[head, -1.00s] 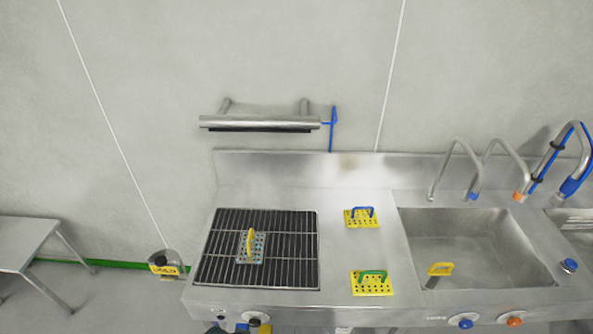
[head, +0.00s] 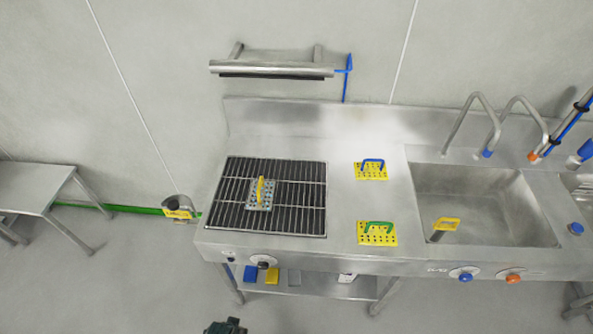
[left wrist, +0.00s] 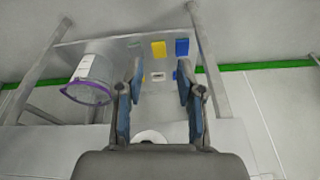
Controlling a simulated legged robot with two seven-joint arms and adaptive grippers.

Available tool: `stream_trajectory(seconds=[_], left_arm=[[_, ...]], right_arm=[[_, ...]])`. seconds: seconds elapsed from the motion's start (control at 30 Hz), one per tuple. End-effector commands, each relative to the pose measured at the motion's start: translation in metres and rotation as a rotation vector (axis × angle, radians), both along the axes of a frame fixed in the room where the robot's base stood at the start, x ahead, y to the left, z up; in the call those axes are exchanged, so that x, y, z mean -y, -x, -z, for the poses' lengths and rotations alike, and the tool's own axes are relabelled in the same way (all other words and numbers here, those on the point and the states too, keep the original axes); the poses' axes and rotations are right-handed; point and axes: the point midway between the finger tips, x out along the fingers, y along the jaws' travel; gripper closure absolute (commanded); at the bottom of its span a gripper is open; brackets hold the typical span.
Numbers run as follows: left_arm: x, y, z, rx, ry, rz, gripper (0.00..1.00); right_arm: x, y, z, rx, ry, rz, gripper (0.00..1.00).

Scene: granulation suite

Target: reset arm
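My left gripper (left wrist: 158,75) shows in the left wrist view with its two dark, blue-padded fingers spread apart. It is open, and nothing is held between the fingertips. A dark piece at the bottom edge of the head view appears to be part of my own arm or gripper. My right gripper is in neither view.
A steel counter (head: 340,205) holds a black grill (head: 235,215) with a grey, yellow-handled block, two yellow perforated blocks, and a sink (head: 490,200). Below is a shelf (head: 325,287) with coloured blocks. A clear purple-rimmed container (left wrist: 92,80) shows in the wrist view.

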Motion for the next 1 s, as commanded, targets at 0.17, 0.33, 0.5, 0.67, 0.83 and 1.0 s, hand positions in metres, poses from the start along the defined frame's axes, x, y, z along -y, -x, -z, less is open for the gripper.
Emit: stream_trajectory(seconds=[0.17, 0.33, 0.5, 0.67, 0.83, 1.0], left_arm=[[-0.001, 0.014, 0.086, -0.042, -0.003, 0.006, 0.62], [-0.007, 0.059, 0.188, -0.09, -0.008, 0.015, 0.62], [-0.018, 0.126, 0.264, -0.133, -0.013, 0.025, 0.62], [-0.028, 0.181, 0.298, -0.159, -0.018, 0.032, 0.62], [-0.034, 0.207, 0.308, -0.169, -0.02, 0.036, 0.62], [-0.034, 0.21, 0.309, -0.17, -0.02, 0.036, 0.62]], right_arm=[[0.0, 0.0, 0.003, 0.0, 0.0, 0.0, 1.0], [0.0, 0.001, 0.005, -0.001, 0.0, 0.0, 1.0], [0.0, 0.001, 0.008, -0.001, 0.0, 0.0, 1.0], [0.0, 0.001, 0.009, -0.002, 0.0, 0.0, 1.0], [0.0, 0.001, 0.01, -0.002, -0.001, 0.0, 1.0], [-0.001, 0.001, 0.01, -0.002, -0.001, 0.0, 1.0]])
